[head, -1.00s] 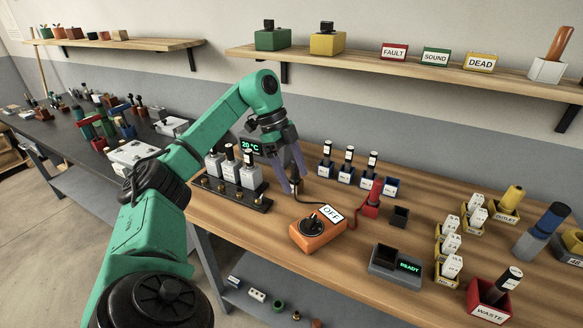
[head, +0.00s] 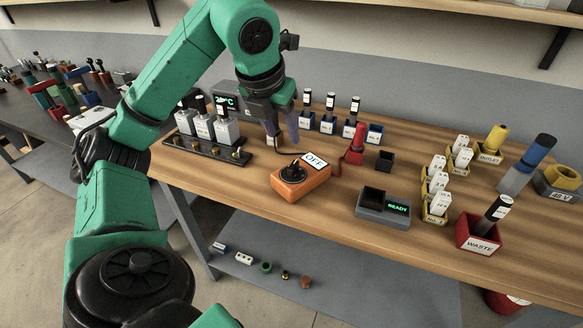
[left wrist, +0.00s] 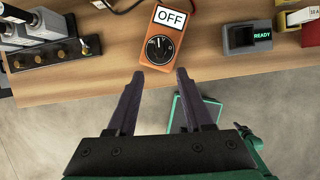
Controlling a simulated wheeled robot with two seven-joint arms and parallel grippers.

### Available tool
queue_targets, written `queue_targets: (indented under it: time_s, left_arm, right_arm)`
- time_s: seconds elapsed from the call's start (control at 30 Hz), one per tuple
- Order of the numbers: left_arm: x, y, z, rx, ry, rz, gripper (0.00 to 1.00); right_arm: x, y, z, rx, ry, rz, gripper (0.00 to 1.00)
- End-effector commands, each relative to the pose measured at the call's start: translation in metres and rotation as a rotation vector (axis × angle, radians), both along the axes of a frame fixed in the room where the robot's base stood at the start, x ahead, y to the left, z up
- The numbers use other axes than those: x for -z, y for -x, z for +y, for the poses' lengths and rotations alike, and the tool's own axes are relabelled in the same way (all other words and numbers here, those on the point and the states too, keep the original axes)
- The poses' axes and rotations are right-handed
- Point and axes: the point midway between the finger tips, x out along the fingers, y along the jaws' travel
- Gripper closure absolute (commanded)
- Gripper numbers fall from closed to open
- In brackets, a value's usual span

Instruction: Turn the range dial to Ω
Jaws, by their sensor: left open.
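The range dial (head: 293,171) is a black round knob on top of an orange meter box (head: 304,187) on the wooden bench. A white sign reading OFF (head: 314,161) stands at the meter's back edge. The meter also shows in the left wrist view (left wrist: 149,70), with its dial (left wrist: 160,50) ahead of the fingertips. My left gripper (head: 283,142) is open and empty, above the bench behind and left of the meter in the head view. In the left wrist view its two fingers (left wrist: 157,73) are spread apart, with the dial beyond them.
A grey READY box (head: 384,207) is at the front right. Bare wood lies in front of the meter.

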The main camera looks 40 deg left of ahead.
Motion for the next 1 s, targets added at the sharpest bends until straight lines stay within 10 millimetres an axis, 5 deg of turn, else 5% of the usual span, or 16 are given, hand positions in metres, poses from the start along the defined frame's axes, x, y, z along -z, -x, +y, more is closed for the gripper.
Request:
queue_targets:
  time_s: [0.5, 0.87, 1.0]
  left_arm:
    - [0.113, -0.045, 0.013, -0.005, 0.006, 0.007, 0.49]
    - [0.125, -0.050, 0.015, -0.006, 0.006, 0.004, 0.49]
    - [0.125, -0.050, 0.015, -0.006, 0.006, 0.004, 0.98]
  right_arm:
    - [0.021, 0.000, 0.000, 0.000, 0.000, 0.000, 1.00]
    - [0.021, 0.000, 0.000, 0.000, 0.000, 0.000, 1.00]
    - [0.021, 0.000, 0.000, 0.000, 0.000, 0.000, 1.00]
